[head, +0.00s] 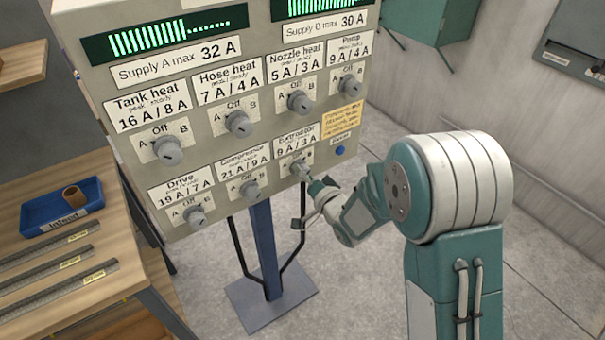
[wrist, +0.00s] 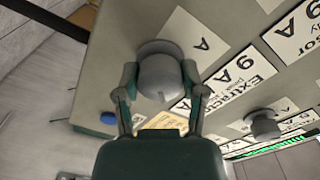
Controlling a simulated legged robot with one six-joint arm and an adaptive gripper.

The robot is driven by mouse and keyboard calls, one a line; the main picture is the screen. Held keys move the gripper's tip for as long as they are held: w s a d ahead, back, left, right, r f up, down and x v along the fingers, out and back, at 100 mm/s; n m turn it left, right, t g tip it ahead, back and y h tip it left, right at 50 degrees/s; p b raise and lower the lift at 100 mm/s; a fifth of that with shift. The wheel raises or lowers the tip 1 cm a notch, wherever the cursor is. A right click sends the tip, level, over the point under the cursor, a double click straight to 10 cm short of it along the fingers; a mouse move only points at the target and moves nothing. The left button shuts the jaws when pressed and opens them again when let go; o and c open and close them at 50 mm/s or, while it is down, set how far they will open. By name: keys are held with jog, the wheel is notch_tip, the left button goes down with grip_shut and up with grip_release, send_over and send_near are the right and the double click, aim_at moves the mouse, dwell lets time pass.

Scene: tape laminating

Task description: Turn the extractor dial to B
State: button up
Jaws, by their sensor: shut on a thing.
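The extractor dial (head: 299,167) is a grey round knob at the lower right of the panel's dials, under the label "Extractor 9 A / 3 A". In the wrist view the dial (wrist: 160,72) sits between the two fingers of my gripper (wrist: 160,84), which is shut on it. An "A" mark shows to the right of the dial there; the B mark is hidden. In the head view my gripper (head: 312,190) reaches the dial from the lower right. I cannot tell which way the dial points.
The panel (head: 215,150) carries several other dials; the compressor dial (head: 250,188) is closest on the left. A blue button (head: 340,150) and a yellow note (head: 341,119) are just right. A workbench (head: 110,225) with a blue tray (head: 60,222) stands at left.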

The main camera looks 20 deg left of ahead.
jog(key=shift+w+d, duration=0.15)
jog(key=o, duration=1.2)
jog(key=shift+c, duration=0.2)
jog(key=shift+s+d, duration=0.25)
jog(key=v, duration=1.1)
jog(key=shift+f, duration=0.2)
